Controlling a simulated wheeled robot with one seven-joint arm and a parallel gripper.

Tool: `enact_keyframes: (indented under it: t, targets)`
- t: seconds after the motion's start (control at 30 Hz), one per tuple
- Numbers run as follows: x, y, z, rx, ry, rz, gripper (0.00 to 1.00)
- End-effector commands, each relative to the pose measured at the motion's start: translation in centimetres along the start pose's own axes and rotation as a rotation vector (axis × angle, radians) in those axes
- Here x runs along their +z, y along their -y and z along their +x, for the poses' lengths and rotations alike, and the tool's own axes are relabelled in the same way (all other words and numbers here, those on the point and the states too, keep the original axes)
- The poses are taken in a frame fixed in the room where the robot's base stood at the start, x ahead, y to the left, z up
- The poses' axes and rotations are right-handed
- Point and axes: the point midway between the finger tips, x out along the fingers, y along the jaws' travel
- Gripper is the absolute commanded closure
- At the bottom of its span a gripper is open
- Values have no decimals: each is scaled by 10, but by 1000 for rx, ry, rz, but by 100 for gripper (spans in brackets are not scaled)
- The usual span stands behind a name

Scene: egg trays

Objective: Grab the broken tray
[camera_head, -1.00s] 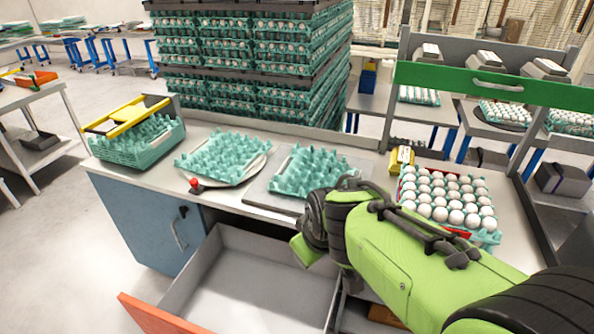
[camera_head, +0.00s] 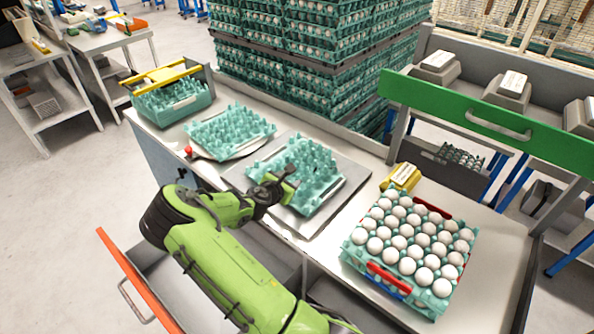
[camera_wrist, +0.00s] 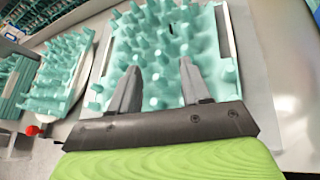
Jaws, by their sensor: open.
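A teal empty egg tray (camera_head: 308,172) lies on a grey metal plate (camera_head: 348,180) on the counter. It fills the upper middle of the wrist view (camera_wrist: 160,45), where a small dark gap shows in its surface; I cannot tell for sure that it is broken. My gripper (camera_head: 287,186) is open at the near left edge of this tray. In the wrist view its two fingers (camera_wrist: 158,80) are apart and overlap the tray's near part, with nothing held between them. Whether the fingers touch the tray is unclear.
Another empty teal tray (camera_head: 230,130) lies to the left, near a red knob (camera_head: 188,151). A teal crate (camera_head: 172,106) with a yellow handle stands beyond it. A full egg tray (camera_head: 352,249) and a yellow box (camera_head: 402,177) stand right. An open drawer (camera_head: 115,268) is below.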

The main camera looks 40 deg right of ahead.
Motion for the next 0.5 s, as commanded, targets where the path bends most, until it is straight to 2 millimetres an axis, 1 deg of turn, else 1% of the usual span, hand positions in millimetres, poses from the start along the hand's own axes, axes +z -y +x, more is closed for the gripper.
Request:
enact_keyframes:
  t: [0.03, 0.1, 0.23, 0.3, 0.47, 0.5]
  targets:
    - [0, 2, 14, -4, 1, 0, 52]
    - [-1, 3, 32, -5, 1, 3, 52]
    - [-1, 3, 65, -4, 0, 3, 52]
    - [-1, 3, 78, -4, -1, 5, 52]
    - [-1, 3, 96, -5, -3, 5, 52]
    - [0, 3, 102, -5, -2, 5, 52]
